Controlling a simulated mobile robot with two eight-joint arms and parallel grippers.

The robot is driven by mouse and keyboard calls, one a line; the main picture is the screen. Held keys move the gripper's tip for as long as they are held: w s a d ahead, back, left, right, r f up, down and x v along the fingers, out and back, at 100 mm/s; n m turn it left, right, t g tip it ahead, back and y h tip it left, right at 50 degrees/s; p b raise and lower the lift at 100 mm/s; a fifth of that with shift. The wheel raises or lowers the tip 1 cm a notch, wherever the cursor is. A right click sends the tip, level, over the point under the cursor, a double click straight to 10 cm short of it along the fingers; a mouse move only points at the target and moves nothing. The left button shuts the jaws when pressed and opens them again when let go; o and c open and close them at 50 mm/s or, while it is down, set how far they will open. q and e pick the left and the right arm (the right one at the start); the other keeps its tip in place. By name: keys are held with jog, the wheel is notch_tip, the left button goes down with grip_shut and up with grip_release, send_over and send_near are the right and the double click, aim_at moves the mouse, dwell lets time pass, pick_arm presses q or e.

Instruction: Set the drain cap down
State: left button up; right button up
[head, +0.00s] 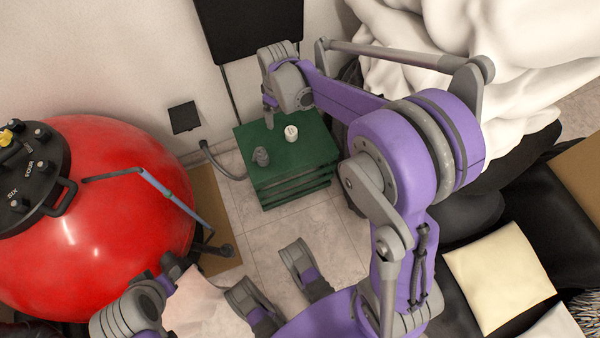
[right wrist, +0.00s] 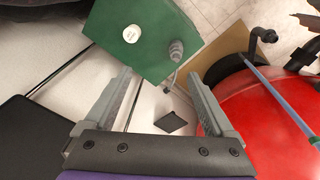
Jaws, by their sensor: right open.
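A small grey ridged piece (head: 261,156), which looks like the drain cap, stands on the top of the green crate (head: 312,150), near its left edge. It also shows in the right wrist view (right wrist: 176,48). A white round container (head: 291,133) stands on the same top, to its right. My right gripper (head: 268,118) is above the crate's far edge in the head view. In the right wrist view its fingers (right wrist: 160,76) are spread wide with nothing between them, apart from both pieces. At the lower left, part of my left arm shows; its jaws cannot be made out.
A large red pool filter (head: 110,235) with a black valve head fills the left side. A grey hose (head: 222,162) runs near the crate.

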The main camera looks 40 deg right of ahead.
jog(key=s+a+r+m+t, duration=0.1)
jog(key=s+a, duration=0.3)
jog(key=s, duration=0.7)
jog(key=s+a+r+m+t, duration=0.1)
jog(key=s+a, duration=0.4)
jog(key=s, duration=0.6)
jog(key=shift+s+r+m+t, duration=0.4)
jog(key=shift+r+m, duration=0.3)
jog(key=shift+m, duration=0.5)
jog(key=shift+s, duration=0.1)
